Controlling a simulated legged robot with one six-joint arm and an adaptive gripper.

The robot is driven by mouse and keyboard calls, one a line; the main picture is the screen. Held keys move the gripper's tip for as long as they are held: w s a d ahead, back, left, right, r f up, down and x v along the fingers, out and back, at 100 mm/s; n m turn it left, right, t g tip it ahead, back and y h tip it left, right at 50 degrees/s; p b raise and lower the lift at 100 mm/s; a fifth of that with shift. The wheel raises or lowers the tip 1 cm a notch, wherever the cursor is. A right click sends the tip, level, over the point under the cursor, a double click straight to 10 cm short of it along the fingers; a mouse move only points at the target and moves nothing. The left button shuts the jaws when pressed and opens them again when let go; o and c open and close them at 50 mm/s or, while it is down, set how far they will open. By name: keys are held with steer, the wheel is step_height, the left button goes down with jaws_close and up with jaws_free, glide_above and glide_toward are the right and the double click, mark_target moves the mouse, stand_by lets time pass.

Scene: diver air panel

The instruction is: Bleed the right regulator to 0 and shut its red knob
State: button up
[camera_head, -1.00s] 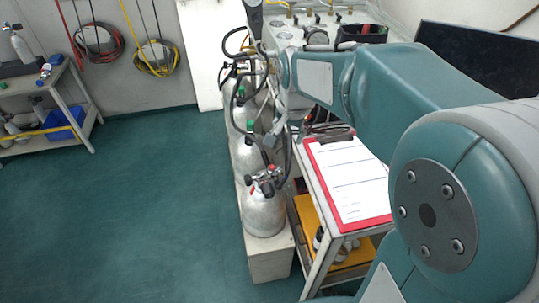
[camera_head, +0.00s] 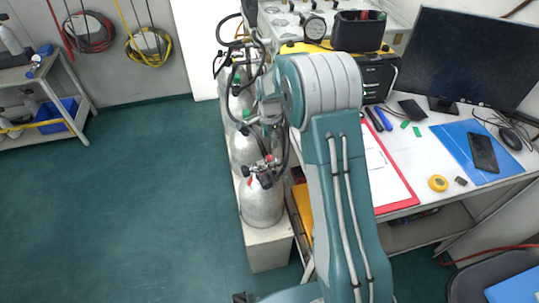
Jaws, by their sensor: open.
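Several silver gas cylinders stand in a row left of the bench. The nearest cylinder (camera_head: 262,205) carries a black valve and regulator fitting with red knobs (camera_head: 262,172). Green-topped fittings and black hoses show on the cylinders behind it. A grey panel with gauges (camera_head: 300,14) lies at the back, with a round dial (camera_head: 315,27) in front. I cannot tell which part is the right regulator, and no reading is legible. My gripper (camera_head: 267,110) is small and partly hidden beyond my wrist, above the cylinders. It is open, with nothing seen in it.
The white bench (camera_head: 400,195) holds a red clipboard (camera_head: 395,190), a black monitor (camera_head: 465,58), a blue folder (camera_head: 455,150) and yellow tape (camera_head: 438,183). A black bin (camera_head: 358,32) stands behind my arm. The green floor (camera_head: 120,200) at left is clear.

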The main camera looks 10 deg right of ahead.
mark_target(270, 156)
step_height(270, 156, down, 9)
steer(key=shift+r, duration=0.15)
jaws_close()
